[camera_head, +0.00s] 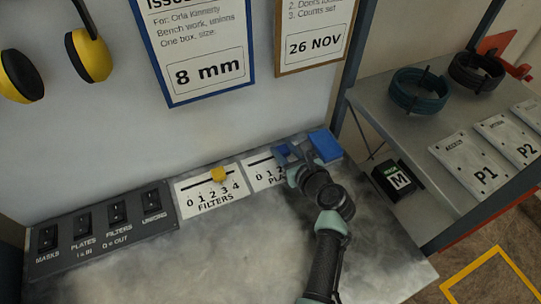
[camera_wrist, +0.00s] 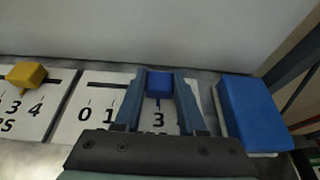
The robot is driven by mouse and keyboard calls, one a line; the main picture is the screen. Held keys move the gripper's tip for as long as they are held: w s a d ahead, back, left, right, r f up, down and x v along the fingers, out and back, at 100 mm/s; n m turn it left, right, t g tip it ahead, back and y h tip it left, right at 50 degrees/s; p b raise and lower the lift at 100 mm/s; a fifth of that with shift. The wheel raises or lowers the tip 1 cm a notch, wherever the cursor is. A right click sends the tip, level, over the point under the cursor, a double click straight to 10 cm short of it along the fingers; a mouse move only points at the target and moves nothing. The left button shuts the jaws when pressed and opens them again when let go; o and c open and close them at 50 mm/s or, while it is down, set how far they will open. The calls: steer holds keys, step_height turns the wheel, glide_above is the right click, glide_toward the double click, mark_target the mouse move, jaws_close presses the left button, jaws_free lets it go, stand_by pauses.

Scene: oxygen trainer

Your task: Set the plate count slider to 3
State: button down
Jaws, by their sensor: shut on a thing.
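The plate count slider is a white scale card (camera_wrist: 92,108) with a dark slot and a blue knob (camera_wrist: 160,86). My gripper (camera_wrist: 160,77) is shut on the blue knob, with one finger on each side of it. The knob stands in line with the printed 3, which shows between my fingers. The 0 and 1 show to the left, while my fingers cover the 2 and the 4. In the head view my gripper (camera_head: 290,153) is over the plates card (camera_head: 260,174) and hides its right part.
The filters slider (camera_head: 208,190) with its yellow knob (camera_head: 218,174) is just to the left. A blue block (camera_head: 326,145) stands close to the right of my gripper. A dark switch panel (camera_head: 101,227) is farther left. The front of the bench is clear.

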steer(key=shift+d, duration=0.1)
steer(key=shift+c, duration=2.4)
jaws_free()
steer(key=p+v, duration=0.1)
steer(key=v, duration=1.2)
steer(key=shift+d, duration=0.1)
steer(key=shift+w, duration=0.1)
